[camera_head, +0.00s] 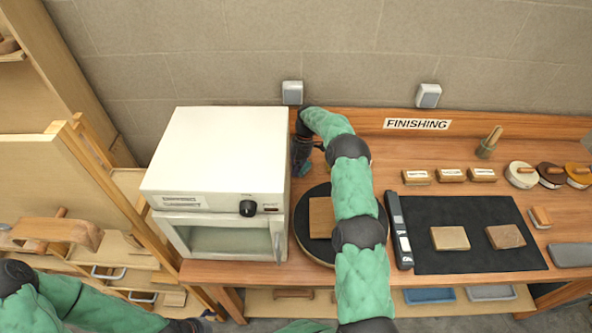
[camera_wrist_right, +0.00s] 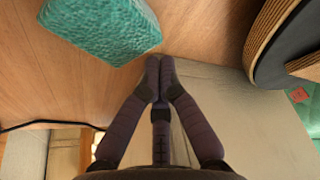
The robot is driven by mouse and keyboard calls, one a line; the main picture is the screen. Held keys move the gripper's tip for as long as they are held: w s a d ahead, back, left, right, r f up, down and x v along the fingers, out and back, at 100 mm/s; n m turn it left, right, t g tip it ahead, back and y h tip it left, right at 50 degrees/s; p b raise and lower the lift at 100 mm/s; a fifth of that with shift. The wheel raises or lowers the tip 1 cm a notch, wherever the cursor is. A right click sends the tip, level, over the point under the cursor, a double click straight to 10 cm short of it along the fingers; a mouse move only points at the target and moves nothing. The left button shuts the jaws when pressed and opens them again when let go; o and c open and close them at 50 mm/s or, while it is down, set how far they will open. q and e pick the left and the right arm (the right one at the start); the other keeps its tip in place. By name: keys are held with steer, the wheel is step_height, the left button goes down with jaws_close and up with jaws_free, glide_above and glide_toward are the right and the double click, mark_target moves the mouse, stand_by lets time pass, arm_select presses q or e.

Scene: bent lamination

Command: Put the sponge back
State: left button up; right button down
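The sponge (camera_wrist_right: 105,28) is a teal, rough-textured block lying on the wooden bench top in the right wrist view. In the head view only a small teal bit of the sponge (camera_head: 306,170) shows beside my right gripper (camera_head: 299,172), behind the turntable and right of the white cabinet. In the wrist view the fingers of my right gripper (camera_wrist_right: 160,68) are drawn together with nothing between them. Their tips are near the sponge but apart from it in the picture. My left arm is low at the left; its gripper is not clearly seen.
The white drying cabinet (camera_head: 217,150) stands close on the left. A round black turntable (camera_head: 310,242) with a wooden block (camera_head: 321,217) is under my right arm. A black mat (camera_head: 470,212) with two blocks lies to the right. Labelled blocks and round tins line the back.

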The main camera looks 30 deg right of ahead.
steer(key=shift+w+d+f+b, duration=0.25)
steer(key=shift+d+b, duration=0.25)
steer(key=shift+b, duration=0.25)
steer(key=shift+w+d+r+b, duration=0.15)
steer(key=shift+w+d+b, duration=0.1)
steer(key=shift+d+b, duration=0.35)
arm_select(q)
step_height(320, 180, down, 3)
steer(key=shift+r, duration=0.1)
arm_select(e)
steer(key=shift+r, duration=0.1)
steer(key=shift+r, duration=0.1)
